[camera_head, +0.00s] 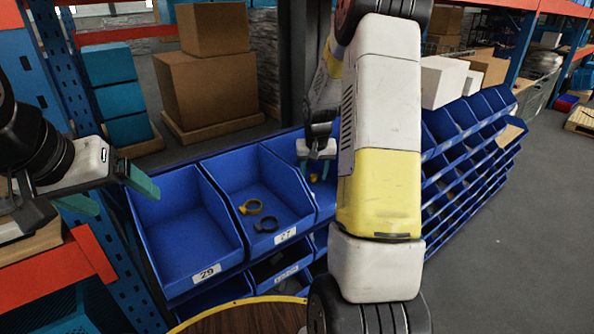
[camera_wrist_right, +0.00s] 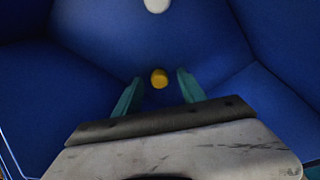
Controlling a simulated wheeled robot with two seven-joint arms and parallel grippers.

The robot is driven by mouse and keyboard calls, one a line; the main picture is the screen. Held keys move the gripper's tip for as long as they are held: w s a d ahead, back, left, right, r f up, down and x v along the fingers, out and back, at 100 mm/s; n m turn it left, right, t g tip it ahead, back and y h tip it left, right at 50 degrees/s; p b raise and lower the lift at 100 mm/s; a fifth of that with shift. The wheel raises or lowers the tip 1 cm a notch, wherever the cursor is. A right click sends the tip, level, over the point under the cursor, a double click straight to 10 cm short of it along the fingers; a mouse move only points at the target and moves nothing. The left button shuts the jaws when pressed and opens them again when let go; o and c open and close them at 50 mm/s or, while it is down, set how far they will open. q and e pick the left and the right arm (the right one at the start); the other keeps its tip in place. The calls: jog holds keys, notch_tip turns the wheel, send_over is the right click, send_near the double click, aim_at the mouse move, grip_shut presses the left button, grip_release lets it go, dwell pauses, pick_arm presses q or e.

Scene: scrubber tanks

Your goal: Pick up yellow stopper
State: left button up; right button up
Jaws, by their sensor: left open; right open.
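The yellow stopper (camera_wrist_right: 159,78) is a small round piece lying in a blue bin (camera_wrist_right: 85,70) in the right wrist view. It shows between and just past the two teal fingertips of my right gripper (camera_wrist_right: 159,83), which is open and does not touch it as far as I can see. In the head view my right gripper (camera_head: 318,170) reaches down into the bin right of the one labelled 27; my right arm hides much of that bin. My left gripper (camera_head: 112,192) is open and empty at the left, beside the bin labelled 29.
A white round piece (camera_wrist_right: 157,4) lies farther along in the same bin. The bin labelled 27 (camera_head: 225,180) holds a yellow ring (camera_head: 250,206) and a black ring (camera_head: 266,225). The bin labelled 29 (camera_head: 180,220) is empty. Bin walls stand close around my right gripper.

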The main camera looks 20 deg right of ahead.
grip_shut()
jog(key=shift+r, duration=0.1)
